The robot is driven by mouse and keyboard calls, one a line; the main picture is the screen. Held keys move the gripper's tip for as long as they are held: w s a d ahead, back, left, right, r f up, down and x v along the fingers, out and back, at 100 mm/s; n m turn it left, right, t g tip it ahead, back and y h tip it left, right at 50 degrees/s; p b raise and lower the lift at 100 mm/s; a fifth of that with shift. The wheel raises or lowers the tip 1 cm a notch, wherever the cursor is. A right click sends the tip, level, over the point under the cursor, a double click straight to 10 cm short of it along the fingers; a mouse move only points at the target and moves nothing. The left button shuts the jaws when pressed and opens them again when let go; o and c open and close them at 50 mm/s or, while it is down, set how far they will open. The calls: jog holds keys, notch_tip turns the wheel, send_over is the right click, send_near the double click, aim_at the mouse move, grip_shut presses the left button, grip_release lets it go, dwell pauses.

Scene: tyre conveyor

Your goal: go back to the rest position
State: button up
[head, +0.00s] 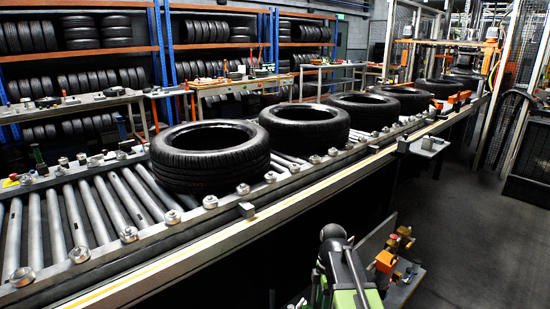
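A roller conveyor (95,212) runs from the lower left to the upper right. Several black tyres lie flat on it in a row. The nearest tyre (210,165) is the largest in view, with a second tyre (304,132) behind it and a third tyre (363,112) farther on. A grey, black and green part at the bottom, right of centre, looks like my arm, in front of the conveyor's near rail. I cannot make out my gripper's fingers, and nothing held shows.
A small dark shelf (402,292) with brass and red fittings (386,260) stands beside the arm. Workbenches (240,85) and tyre racks (160,50) line the far side. A fenced station (500,90) stands at the right. The grey floor (460,240) at lower right is clear.

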jog(key=s+d+m, duration=0.1)
jog(key=s+m, duration=0.3)
jog(key=m, duration=0.3)
notch_tip(320, 180, up, 15)
jog(key=m+t+p, duration=0.2)
jog(key=m+p, duration=0.9)
jog(key=p, duration=0.4)
jog(key=shift+d+f+m+h, duration=0.15)
jog(key=shift+d+m+h, duration=0.15)
jog(key=shift+d+h, duration=0.1)
